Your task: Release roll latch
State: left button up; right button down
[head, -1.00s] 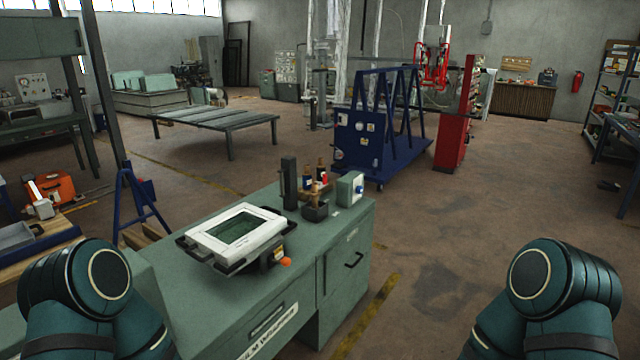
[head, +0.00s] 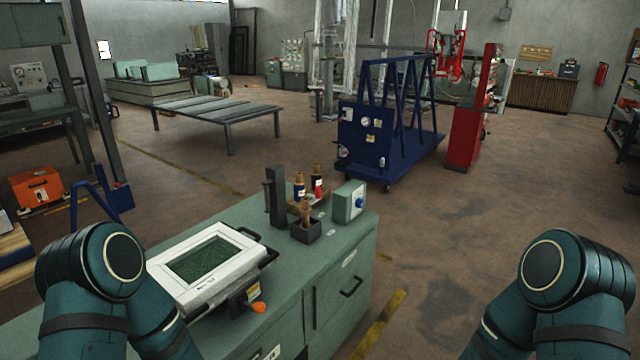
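A red frame (head: 447,56) hangs in the background to the right of the middle; it looks like the frame manipulator. It is too small for me to make out a roll latch on it. A red upright cabinet or column (head: 467,128) stands just in front of it on the right. Both my arms show only as teal joints at the lower left and lower right. Neither gripper is in view.
A green bench (head: 345,262) with a white screen device (head: 205,262), bottles and a small grey box (head: 349,201) is close in front. A blue A-frame cart (head: 372,140) stands beyond it. A low slatted table (head: 215,120) is back left. The floor (head: 510,215) on the right is open.

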aim_at(316, 198)
jog(key=i+l, duration=0.2)
jog(key=i, duration=0.35)
jog(key=i+l, duration=0.25)
jog(key=i, duration=0.25)
jog(key=i+l, duration=0.2)
jog(key=i, duration=0.35)
jog(key=i+l, duration=0.2)
jog(key=i, duration=0.35)
jog(key=u, duration=1.6)
